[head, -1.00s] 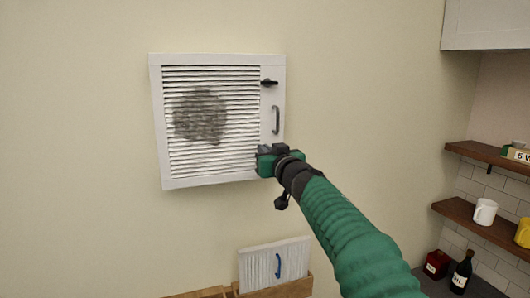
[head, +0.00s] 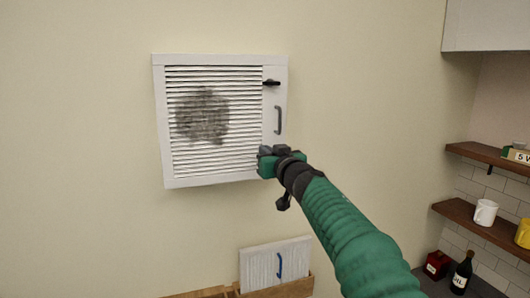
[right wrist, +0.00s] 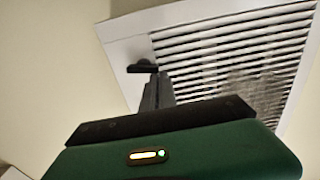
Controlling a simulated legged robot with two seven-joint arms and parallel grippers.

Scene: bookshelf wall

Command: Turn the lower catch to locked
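The white louvred panel (head: 210,183) is on the wall, with a black upper catch (head: 271,83) and a grey handle (head: 279,120) on its right side. My right gripper (head: 264,158) is at the panel's lower right and hides the lower catch in the head view. In the right wrist view, the black lower catch (right wrist: 142,67) lies roughly across the picture on the panel's white frame. My right gripper's fingers (right wrist: 156,80) are close together, with their tips right at the catch. Whether they touch it is unclear. My left gripper is out of view.
A dark smudge (head: 202,116) covers part of the slats. Below, a wooden box (head: 290,289) holds a white slatted panel (head: 262,264) with a blue handle. Shelves (head: 478,220) with mugs stand at the right. The wall around the panel is clear.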

